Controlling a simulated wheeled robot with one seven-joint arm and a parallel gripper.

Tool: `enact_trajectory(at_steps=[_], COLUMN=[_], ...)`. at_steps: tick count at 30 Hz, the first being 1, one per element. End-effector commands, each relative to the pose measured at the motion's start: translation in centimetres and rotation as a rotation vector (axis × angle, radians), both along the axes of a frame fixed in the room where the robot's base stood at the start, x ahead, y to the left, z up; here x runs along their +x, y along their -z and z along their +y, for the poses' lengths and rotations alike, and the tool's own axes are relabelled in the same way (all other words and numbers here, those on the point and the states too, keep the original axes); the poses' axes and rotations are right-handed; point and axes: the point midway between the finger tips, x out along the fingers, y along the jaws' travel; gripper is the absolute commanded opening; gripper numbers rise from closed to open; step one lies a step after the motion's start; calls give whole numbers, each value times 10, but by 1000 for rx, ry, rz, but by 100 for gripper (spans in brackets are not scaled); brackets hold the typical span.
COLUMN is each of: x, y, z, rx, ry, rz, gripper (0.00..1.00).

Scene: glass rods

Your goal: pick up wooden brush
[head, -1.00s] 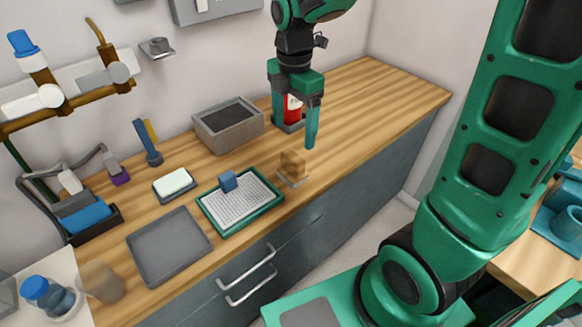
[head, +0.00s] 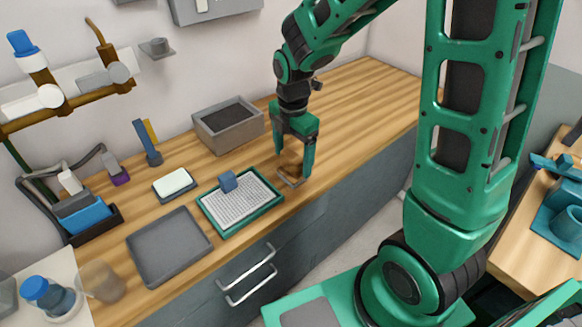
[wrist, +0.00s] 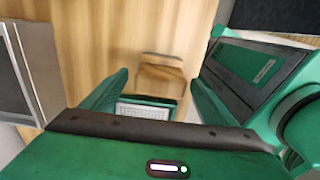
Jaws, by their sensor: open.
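A small brown wooden block, which looks like the wooden brush (head: 291,170), sits on a thin wire-like frame near the counter's front edge. It is right of the green-rimmed tray. My gripper (head: 294,165) is above and around it in the head view, fingers pointing down and apart. In the wrist view the brush (wrist: 160,80) shows beyond and between the open fingers (wrist: 158,92). I cannot tell whether either finger touches it. The gripper partly hides it in the head view.
The green-rimmed tray (head: 262,217) with a white grid and blue block stands close on the left. A grey bin (head: 232,138) stands behind. A grey tray (head: 160,262) and soap dish (head: 172,193) lie farther left. The counter to the right is clear.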

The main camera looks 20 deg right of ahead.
Motion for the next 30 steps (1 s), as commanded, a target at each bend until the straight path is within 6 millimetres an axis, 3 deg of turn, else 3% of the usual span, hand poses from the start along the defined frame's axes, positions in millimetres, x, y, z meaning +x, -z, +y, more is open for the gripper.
enact_trajectory(at_steps=[8, 13, 15, 24, 30], x=[0, 0, 0, 1, 1], y=[3, 2, 2, 0, -18], z=[0, 0, 0, 0, 0], rx=[0, 0, 0, 1, 1], ry=[0, 0, 0, 0, 0], rz=[-1, -1, -1, -2, -5], gripper=[78, 37, 29, 29, 29])
